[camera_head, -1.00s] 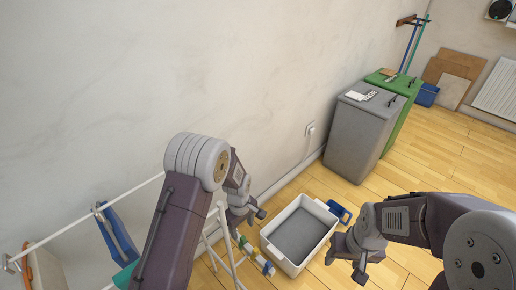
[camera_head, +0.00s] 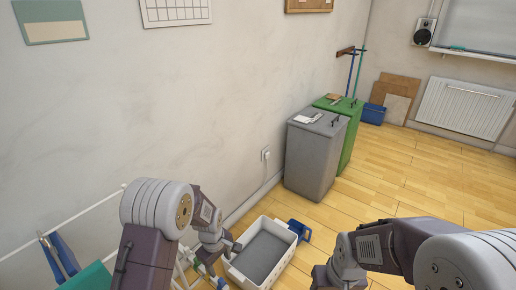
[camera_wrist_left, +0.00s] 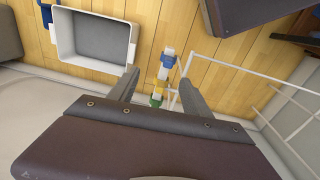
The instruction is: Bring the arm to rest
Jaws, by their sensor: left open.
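My left gripper (camera_head: 222,257) hangs at the lower middle of the head view, just left of a white tub. In the left wrist view its two fingers (camera_wrist_left: 160,90) stand apart with nothing between them. My right gripper (camera_head: 332,275) is at the bottom of the head view, right of the tub. Its fingers are cut off by the lower edge, so its opening cannot be told. The left arm is bent, with its forearm pointing down beside the wall.
The white tub (camera_head: 292,245) with a grey inside stands on the wood floor, a blue item (camera_head: 299,230) behind it. White rails (camera_wrist_left: 225,63) and small bottles (camera_wrist_left: 166,62) are near the left gripper. Grey (camera_head: 312,160) and green (camera_head: 347,135) bins stand by the wall. Floor to the right is clear.

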